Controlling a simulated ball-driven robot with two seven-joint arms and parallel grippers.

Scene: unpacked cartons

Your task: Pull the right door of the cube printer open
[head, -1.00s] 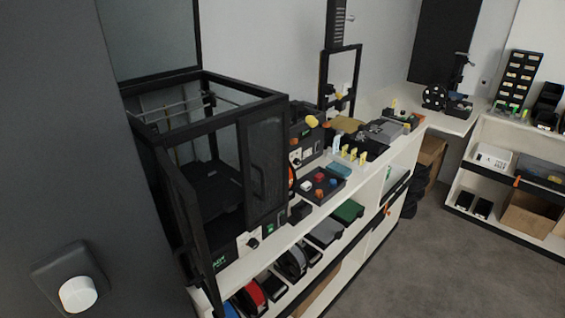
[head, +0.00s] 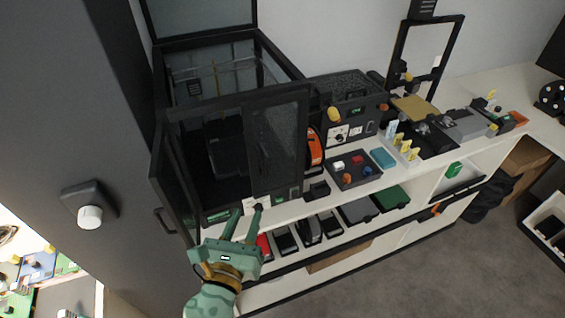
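The cube printer (head: 283,91) is a black-framed box with glass panels on the left end of the white counter. Its left door (head: 178,178) stands swung open toward me, with its handle (head: 164,221) at the left. Its right door (head: 277,145) is a dark panel over the right half of the front and looks shut. The right door's handle (head: 262,155) is a thin dark bar near its inner edge. My green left gripper (head: 244,212) is open and empty, its two fingers pointing up at the printer's lower front edge, below the right door. My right gripper is not in view.
A grey wall panel with a white knob (head: 90,217) stands close at the left. Right of the printer are an orange spool (head: 315,150) and a dark tray (head: 353,170) of small coloured parts. Shelves with several boxes run below the counter.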

